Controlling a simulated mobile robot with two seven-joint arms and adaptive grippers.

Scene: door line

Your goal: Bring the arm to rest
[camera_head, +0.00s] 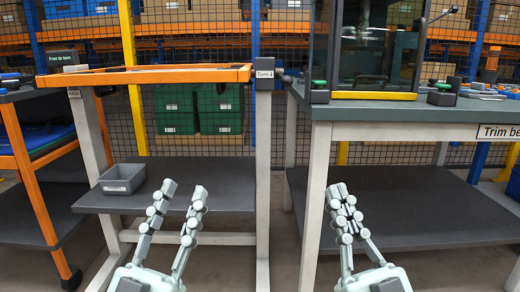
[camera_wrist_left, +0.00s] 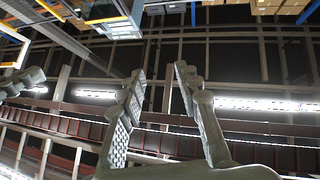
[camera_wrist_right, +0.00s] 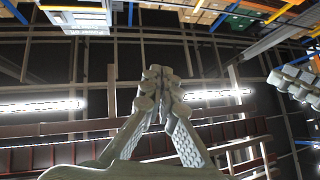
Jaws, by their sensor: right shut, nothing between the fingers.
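My left gripper (camera_head: 183,196) stands upright with its fingers spread at the lower left of the head view, in front of the left bench. It is open and empty, and in the left wrist view its two fingers (camera_wrist_left: 160,75) are clearly apart. My right gripper (camera_head: 340,190) is upright in front of the right bench, with its fingertips together. It is shut with nothing in it, and its meeting fingers show in the right wrist view (camera_wrist_right: 158,75). Both arms below the wrists are out of the head view.
An orange-framed bench (camera_head: 150,75) stands at the left, with a grey bin (camera_head: 122,178) on its lower shelf. A grey-topped bench (camera_head: 400,108) with a glass-fronted cabinet (camera_head: 365,45) and tools stands at the right. Mesh fencing and shelving with green crates (camera_head: 220,105) lie behind.

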